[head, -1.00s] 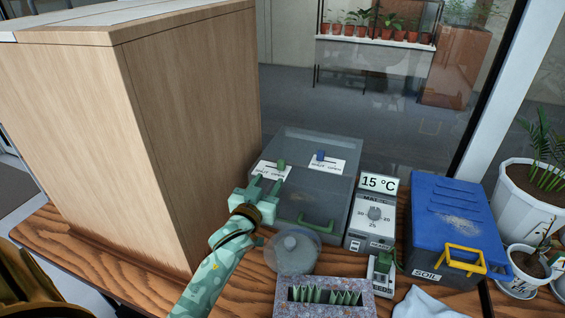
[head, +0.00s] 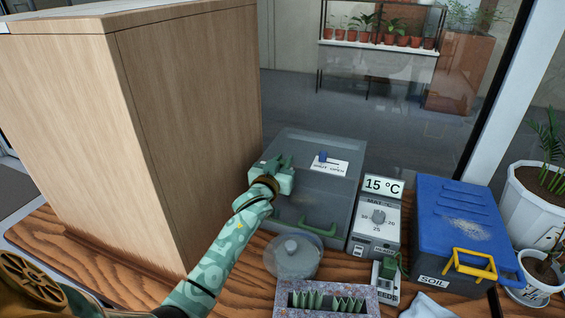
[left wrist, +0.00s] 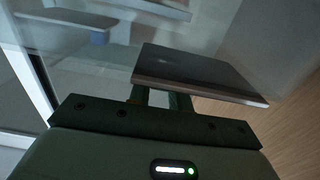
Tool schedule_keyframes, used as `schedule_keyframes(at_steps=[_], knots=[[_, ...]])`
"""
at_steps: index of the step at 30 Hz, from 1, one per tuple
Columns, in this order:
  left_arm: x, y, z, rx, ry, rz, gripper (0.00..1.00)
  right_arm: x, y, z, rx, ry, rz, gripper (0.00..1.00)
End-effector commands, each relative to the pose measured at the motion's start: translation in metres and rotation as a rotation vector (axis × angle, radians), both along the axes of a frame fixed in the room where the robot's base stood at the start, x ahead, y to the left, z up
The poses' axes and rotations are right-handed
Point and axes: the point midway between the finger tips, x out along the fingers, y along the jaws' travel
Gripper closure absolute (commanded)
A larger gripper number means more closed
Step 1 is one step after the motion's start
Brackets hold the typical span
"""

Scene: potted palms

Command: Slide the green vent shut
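My left gripper (head: 278,161) is over the left part of the grey clear-lidded box (head: 336,196). It hides the green vent knob and most of its label, so I cannot see the vent's position or whether my fingers touch it. In the left wrist view two dark fingers (left wrist: 160,98) stand a little apart, their tips hidden behind a dark flat plate (left wrist: 200,72). Whether they grip anything is unclear. A blue vent knob (head: 323,157) stands to the right, by a white label (head: 330,167) marked SHUT and OPEN. My right gripper is not seen.
A tall wooden cabinet (head: 190,130) stands close on the left. A thermostat (head: 377,222) reading 15 °C and a blue soil bin (head: 465,220) are to the right. A round clear cover (head: 291,257) and a speckled seed-packet tray (head: 325,298) are in front.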

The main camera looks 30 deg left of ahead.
Motion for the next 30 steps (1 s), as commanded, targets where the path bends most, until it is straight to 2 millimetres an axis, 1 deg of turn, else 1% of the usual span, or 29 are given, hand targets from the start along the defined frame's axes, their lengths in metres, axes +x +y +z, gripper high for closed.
schedule_keyframes(at_steps=[5,8,12,15,18,24,25,26,27,30], knots=[[0.0,0.001,0.0,0.0,0.0,0.0,1.0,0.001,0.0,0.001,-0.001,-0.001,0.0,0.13],[-0.004,0.014,0.004,0.004,0.001,0.001,1.0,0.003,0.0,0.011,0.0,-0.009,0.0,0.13],[-0.01,0.04,0.005,0.003,0.002,0.001,1.0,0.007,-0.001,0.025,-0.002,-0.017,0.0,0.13],[-0.012,0.05,0.003,0.001,0.0,0.001,1.0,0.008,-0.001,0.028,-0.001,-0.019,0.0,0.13],[-0.013,0.054,0.001,0.001,0.0,0.001,1.0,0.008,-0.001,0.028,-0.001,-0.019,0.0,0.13],[-0.013,0.054,0.0,0.002,0.0,0.003,1.0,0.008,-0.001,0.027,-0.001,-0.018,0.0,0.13],[-0.013,0.054,0.0,0.002,0.0,0.003,0.78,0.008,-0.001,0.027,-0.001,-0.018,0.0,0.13],[-0.013,0.054,0.0,0.002,0.0,0.003,0.7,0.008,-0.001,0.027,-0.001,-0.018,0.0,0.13],[-0.013,0.054,0.0,0.002,0.0,0.003,0.58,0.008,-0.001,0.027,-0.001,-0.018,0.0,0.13],[-0.013,0.054,0.0,0.001,0.0,0.002,0.58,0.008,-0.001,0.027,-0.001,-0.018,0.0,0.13]])
